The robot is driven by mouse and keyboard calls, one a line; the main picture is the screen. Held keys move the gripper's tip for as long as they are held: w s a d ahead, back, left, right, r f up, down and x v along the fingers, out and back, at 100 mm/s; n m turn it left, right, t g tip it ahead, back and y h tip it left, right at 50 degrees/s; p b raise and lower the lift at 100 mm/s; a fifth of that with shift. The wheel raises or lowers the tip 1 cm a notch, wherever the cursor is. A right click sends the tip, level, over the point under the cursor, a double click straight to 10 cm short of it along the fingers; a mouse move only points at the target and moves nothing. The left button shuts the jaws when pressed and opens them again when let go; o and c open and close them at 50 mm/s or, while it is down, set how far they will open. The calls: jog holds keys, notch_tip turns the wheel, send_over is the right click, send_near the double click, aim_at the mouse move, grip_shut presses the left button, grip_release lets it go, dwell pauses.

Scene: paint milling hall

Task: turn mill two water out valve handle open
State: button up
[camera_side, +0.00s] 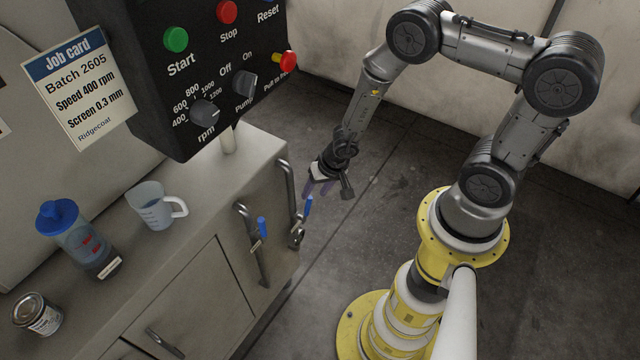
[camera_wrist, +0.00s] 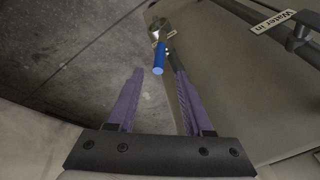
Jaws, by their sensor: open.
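A valve with a blue handle (camera_side: 308,206) sits on the pipe at the cabinet's far right corner. In the wrist view this blue handle (camera_wrist: 159,58) lies just beyond my fingertips, in line with the gap between them. A small tag beside it is too small to read. My gripper (camera_side: 319,189) has purple fingers and is open and empty, close above the handle. The open fingers also show in the wrist view (camera_wrist: 159,76), with no visible contact. A second blue-handled valve (camera_side: 262,227) is on the pipe to the left. A "Water in" label (camera_wrist: 272,21) shows at the wrist view's upper right.
The grey cabinet (camera_side: 190,290) carries a blue-lidded bottle (camera_side: 70,240), a measuring jug (camera_side: 153,208) and a tin (camera_side: 38,315). A black control box (camera_side: 190,70) overhangs it. Two vertical pipes stand off the cabinet front.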

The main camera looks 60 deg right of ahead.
jog(key=shift+v, duration=1.65)
